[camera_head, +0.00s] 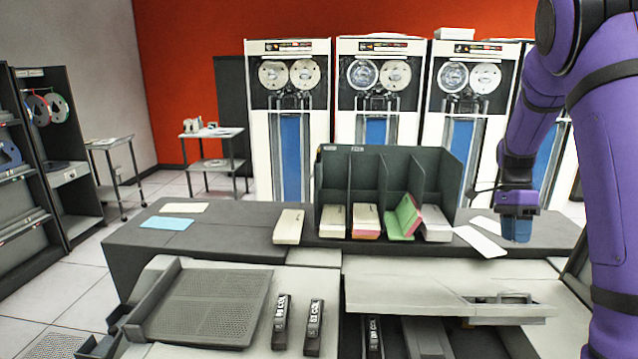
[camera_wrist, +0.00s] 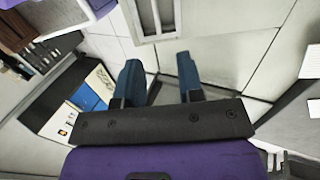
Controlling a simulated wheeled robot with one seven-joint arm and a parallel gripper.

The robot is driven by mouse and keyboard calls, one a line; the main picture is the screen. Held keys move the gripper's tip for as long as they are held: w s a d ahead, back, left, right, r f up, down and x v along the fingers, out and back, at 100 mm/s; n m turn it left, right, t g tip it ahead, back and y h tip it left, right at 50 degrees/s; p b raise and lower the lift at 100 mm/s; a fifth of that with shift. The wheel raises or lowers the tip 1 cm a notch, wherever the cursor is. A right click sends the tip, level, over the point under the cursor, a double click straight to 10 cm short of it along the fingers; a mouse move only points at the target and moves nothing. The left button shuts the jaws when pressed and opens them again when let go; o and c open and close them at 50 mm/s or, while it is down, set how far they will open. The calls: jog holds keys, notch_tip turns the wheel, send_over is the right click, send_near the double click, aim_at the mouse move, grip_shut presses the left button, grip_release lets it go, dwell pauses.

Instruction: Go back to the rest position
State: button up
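My gripper (camera_head: 517,230) hangs at the end of my purple arm on the right side of the head view, near the right part of the dark desk (camera_head: 140,250). In the wrist view, its two blue fingers (camera_wrist: 160,82) stand apart with nothing between them. White cards (camera_head: 481,242) lie on the desk just left of the gripper in the head view. I cannot tell how far the fingertips are above the desk.
A dark green divided rack (camera_head: 452,180) holds several card stacks on the desk. A cream block (camera_head: 289,227), a blue card (camera_head: 166,223) and a pale yellow card (camera_head: 185,207) lie left of it. Tall tape cabinets (camera_head: 290,120) stand behind. Floor shows at left.

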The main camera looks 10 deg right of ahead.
jog(key=s+a+r+n+t, duration=0.3)
jog(key=s+a+r+n, duration=0.25)
jog(key=a+r, duration=0.2)
jog(key=s+a+r+n+t, duration=0.3)
jog(key=s+a+r+n, duration=0.1)
jog(key=s+a+n, duration=0.3)
jog(key=s+a+r+n+t+h, duration=0.1)
jog(key=s+a+r+n+t, duration=0.2)
jog(key=s, duration=0.9)
jog(key=a+r+n, duration=0.1)
jog(key=a+n, duration=0.2)
jog(key=n, duration=0.1)
jog(key=shift+s+a+r+t, duration=0.15)
jog(key=shift+s+a+t, duration=0.15)
jog(key=shift+a+t, duration=0.1)
jog(key=shift+w, duration=0.15)
jog(key=m+g, duration=0.4)
jog(key=m, duration=1.6)
send_over(517, 292)
jog(key=s, duration=0.1)
notch_tip(517, 292, down, 16)
jog(key=f, duration=0.6)
jog(key=w+f, duration=0.1)
jog(key=f, duration=0.3)
